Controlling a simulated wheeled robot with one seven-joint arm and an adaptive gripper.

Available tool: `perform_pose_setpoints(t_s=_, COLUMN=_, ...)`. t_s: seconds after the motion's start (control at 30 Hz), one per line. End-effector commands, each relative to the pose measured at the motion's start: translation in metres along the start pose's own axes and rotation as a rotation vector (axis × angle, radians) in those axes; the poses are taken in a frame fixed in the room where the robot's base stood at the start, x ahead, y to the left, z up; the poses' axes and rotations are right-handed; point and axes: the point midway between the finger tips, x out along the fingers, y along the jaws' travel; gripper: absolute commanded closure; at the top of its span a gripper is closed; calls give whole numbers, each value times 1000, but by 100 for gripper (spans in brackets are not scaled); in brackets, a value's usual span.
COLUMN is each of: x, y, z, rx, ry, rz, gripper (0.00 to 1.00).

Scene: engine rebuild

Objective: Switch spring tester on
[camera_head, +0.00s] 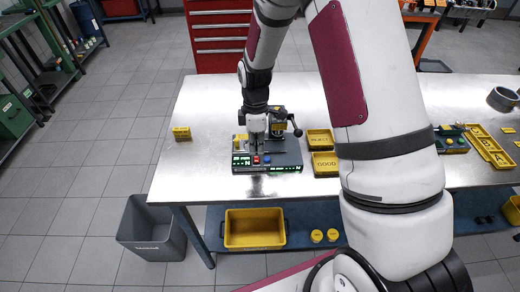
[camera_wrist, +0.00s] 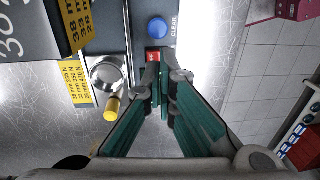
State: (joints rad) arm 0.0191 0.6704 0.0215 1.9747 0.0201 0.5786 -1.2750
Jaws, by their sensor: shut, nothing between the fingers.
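The spring tester (camera_head: 290,158) stands on the steel workbench, with green lit characters on its front. A red button (camera_head: 256,159) and a blue button (camera_head: 266,159) sit on its front panel. In the wrist view the red button (camera_wrist: 153,57) lies just ahead of my fingertips, and the blue button (camera_wrist: 157,28) marked CLEAR is beyond it. My gripper (camera_wrist: 160,78) is shut and empty, its tips close to the red button; I cannot tell whether they touch it. In the head view my gripper (camera_head: 256,142) points down over the tester's front and partly hides it.
The tester's lever (camera_head: 296,129) rises at its right. Yellow trays marked REJECT (camera_head: 319,140) and GOOD (camera_head: 325,164) stand close to its right. A small yellow block (camera_head: 181,134) sits at the left. The bench (camera_head: 205,105) is clear behind the block.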

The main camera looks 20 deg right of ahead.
Motion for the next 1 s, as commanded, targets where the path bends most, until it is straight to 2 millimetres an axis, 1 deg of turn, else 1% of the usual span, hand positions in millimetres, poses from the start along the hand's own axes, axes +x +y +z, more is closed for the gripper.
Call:
perform_pose_setpoints(t_s=0.03, x=-15, y=-10, z=-3, rx=-3, ry=2, rz=4, gripper=100)
perform_pose_setpoints(t_s=0.13, x=-31, y=-8, z=-4, rx=0, ry=2, rz=6, gripper=100)
perform_pose_setpoints(t_s=0.4, x=-79, y=-19, z=-3, rx=0, ry=2, rz=4, gripper=100)
perform_pose_setpoints(t_s=0.5, x=-92, y=-23, z=-3, rx=0, ry=1, rz=3, gripper=100)
perform_pose_setpoints(t_s=0.6, x=-101, y=-26, z=-3, rx=0, ry=1, rz=2, gripper=100)
perform_pose_setpoints(t_s=0.7, x=-106, y=-27, z=-3, rx=-1, ry=1, rz=1, gripper=100)
perform_pose_setpoints(t_s=1.0, x=-108, y=-28, z=-3, rx=-1, ry=0, rz=0, gripper=100)
